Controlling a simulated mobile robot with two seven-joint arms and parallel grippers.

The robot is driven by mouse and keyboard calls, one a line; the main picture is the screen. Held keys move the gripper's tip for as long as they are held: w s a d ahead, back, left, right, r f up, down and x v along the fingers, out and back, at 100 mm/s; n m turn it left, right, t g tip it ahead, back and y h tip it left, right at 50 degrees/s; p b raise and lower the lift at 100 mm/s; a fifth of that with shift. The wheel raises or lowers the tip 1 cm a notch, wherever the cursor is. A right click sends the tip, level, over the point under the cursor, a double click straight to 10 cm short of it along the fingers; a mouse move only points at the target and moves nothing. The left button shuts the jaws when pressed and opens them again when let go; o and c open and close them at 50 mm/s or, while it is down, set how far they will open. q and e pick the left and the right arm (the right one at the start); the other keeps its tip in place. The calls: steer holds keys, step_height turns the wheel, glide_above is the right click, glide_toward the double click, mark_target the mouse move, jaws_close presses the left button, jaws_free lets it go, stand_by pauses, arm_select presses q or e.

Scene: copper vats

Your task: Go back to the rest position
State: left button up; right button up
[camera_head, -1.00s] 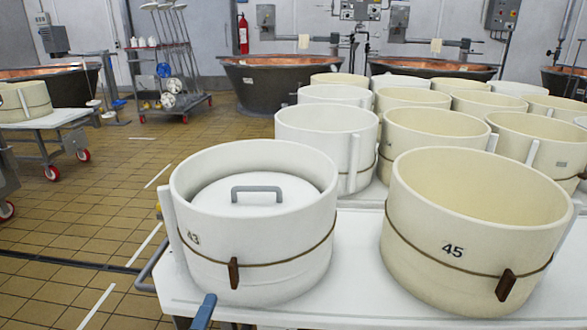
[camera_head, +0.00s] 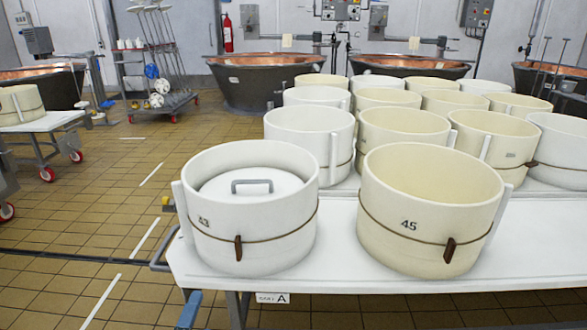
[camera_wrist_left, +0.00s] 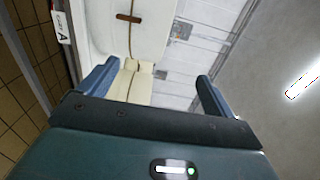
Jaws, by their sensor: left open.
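My left gripper shows in the left wrist view (camera_wrist_left: 150,95), with its two blue fingers wide apart and nothing between them. In the head view only a blue finger of my left gripper (camera_head: 189,309) shows at the bottom, below and in front of the table's front edge, apart from the moulds. My right gripper is in neither view. The white mould marked 43 (camera_head: 262,245) stands upright on the white table (camera_head: 335,268), with a lid with a grey handle (camera_head: 252,187) inside it. The cream mould marked 45 (camera_head: 420,255) stands to its right.
Several more open moulds (camera_head: 305,125) stand in rows behind. A label marked A (camera_head: 272,298) is on the table's front. Copper vats (camera_head: 265,88) line the back wall. A wheeled rack (camera_head: 170,104) and a second table (camera_head: 45,122) stand at left. The tiled floor (camera_head: 100,195) is largely clear there.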

arm_select(q)
steer(key=s+d+n+g+h+p, duration=0.2)
steer(key=s+n+g+p, duration=0.5)
steer(key=s+n+p, duration=0.4)
steer(key=n+p, duration=0.3)
steer(key=n, duration=0.1)
steer(key=shift+n, duration=0.3)
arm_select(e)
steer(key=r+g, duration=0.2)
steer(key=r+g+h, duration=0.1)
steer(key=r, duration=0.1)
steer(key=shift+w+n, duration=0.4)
